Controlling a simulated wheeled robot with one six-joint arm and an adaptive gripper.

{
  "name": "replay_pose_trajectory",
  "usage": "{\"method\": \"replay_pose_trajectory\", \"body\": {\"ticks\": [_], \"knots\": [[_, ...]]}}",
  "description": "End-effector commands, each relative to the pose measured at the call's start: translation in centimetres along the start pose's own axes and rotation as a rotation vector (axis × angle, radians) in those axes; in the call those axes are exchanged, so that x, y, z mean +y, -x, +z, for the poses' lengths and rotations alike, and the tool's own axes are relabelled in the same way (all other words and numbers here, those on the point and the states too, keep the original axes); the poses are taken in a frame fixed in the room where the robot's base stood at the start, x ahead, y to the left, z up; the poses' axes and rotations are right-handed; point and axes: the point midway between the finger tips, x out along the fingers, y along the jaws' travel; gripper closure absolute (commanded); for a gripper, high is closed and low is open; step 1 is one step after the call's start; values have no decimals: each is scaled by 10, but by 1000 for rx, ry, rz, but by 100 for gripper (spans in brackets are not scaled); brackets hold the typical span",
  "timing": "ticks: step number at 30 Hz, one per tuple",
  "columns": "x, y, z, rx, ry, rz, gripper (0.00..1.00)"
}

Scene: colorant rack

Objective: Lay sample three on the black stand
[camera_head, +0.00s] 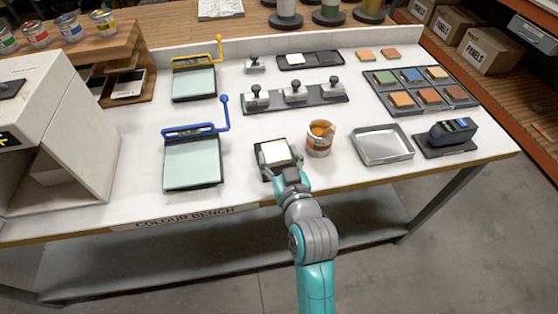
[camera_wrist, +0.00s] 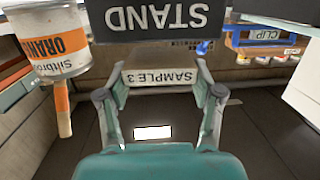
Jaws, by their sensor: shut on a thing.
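Sample three is a pale tile with a dark edge, labelled SAMPLE 3 (camera_wrist: 160,77) in the wrist view. My gripper (camera_wrist: 163,95) is shut on it, one finger on each side. In the head view the tile (camera_head: 274,151) is at the front middle of the bench, at the end of my gripper (camera_head: 283,170). The black stand (camera_head: 262,172) shows partly under and beside the tile. Its face labelled STAND (camera_wrist: 150,22) appears upside down in the wrist view. Whether the tile touches the stand, I cannot tell.
An orange-labelled can (camera_head: 319,142) stands close right of the tile, with a metal tray (camera_head: 383,146) beyond it. A blue-handled board (camera_head: 191,163) lies to the left. A dark rack with several grey clamps (camera_head: 296,94) is behind. The bench's front edge is near.

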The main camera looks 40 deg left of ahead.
Motion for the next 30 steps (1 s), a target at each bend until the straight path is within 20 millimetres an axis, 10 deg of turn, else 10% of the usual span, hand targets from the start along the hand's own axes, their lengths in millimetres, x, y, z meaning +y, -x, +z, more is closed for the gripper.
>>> {"method": "replay_pose_trajectory", "body": {"ticks": [15,16,19,30], "knots": [[0,-3,22,-1,0,0,64],[0,-3,22,0,0,0,32],[0,-3,22,0,0,0,9],[0,-3,20,0,0,0,9]]}}
